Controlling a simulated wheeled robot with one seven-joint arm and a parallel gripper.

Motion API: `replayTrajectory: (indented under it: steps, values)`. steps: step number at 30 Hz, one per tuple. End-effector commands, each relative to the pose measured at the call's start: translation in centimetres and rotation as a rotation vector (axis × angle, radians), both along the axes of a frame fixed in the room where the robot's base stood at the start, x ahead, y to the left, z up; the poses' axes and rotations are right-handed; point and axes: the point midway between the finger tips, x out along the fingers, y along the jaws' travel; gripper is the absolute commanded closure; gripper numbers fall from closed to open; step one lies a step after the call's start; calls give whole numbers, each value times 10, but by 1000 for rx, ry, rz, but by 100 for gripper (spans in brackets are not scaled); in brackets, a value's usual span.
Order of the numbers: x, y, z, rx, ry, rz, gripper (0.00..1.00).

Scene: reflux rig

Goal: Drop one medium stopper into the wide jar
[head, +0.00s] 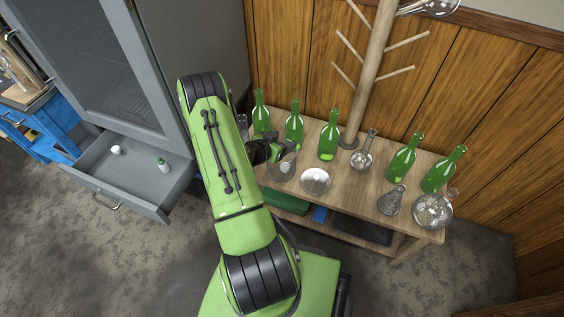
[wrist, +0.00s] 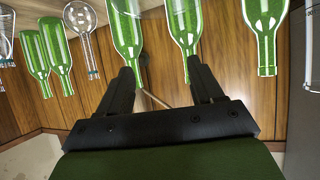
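My gripper (head: 283,142) is over the back left part of the wooden table. In the wrist view my gripper (wrist: 162,72) has its two black fingers spread apart, with no object seen held between them. A clear glass vessel (head: 284,168), possibly the wide jar, stands just below and beside the gripper, partly covered by it. A round pale dish or open vessel (head: 316,181) sits to its right. I cannot make out any medium stopper in either view. The wrist view appears upside down, with green bottles beyond the fingers.
Several green bottles (head: 328,141) stand along the table's back. Glass flasks (head: 390,201) stand at the right, and a round flask (head: 362,159) stands mid-back. A wooden pegged stand (head: 366,80) rises behind. An open grey drawer (head: 135,182) holds two small items at left.

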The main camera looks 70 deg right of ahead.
Motion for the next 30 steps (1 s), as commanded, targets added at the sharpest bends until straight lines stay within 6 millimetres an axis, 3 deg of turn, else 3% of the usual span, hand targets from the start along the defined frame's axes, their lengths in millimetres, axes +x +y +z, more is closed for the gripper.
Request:
replayTrajectory:
  steps: [8,22,30]
  values:
    - [3,7,4,3,1,5,34]
    - [42,108,66,-1,1,9,34]
    - [48,130,77,-1,1,0,34]
